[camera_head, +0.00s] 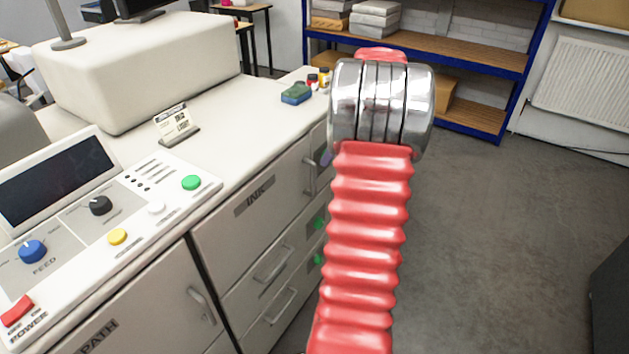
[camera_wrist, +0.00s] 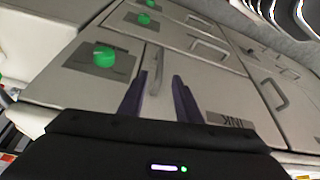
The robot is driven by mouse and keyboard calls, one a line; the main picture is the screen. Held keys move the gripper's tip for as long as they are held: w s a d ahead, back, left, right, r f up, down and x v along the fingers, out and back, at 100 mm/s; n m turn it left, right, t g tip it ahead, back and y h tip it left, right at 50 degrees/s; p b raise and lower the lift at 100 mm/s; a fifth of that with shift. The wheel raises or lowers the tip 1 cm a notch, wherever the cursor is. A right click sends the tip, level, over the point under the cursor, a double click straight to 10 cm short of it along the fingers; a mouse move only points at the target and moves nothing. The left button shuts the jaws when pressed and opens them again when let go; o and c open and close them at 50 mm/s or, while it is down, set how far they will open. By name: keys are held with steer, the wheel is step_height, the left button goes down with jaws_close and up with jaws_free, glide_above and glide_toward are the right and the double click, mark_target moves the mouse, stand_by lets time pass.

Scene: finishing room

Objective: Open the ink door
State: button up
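The ink door (camera_head: 255,215) is a pale grey panel labelled INK on the front of the white machine. It looks shut, flush with the panels around it. Its upright handle (camera_head: 309,167) is at its right end in the head view. In the wrist view, which is turned over, the INK door (camera_wrist: 205,92) and its handle (camera_wrist: 157,72) also show. My gripper (camera_wrist: 160,78) is open, with two dark purple fingers apart. The handle appears between the fingertips in the picture; whether they reach around it is unclear. In the head view, my arm hides most of the gripper.
Two drawers with bar handles (camera_head: 273,264) lie below the door. The PATH door (camera_head: 150,300) is to the left, and a green knob (camera_wrist: 104,56) is near the INK handle. A control panel (camera_head: 110,215) and sponge (camera_head: 296,93) are on top.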

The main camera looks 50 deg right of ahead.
mark_target(315, 180)
steer(key=x, duration=1.3)
steer(key=shift+c, duration=0.4)
jaws_close()
steer(key=shift+d, duration=0.25)
steer(key=shift+s+a, duration=0.15)
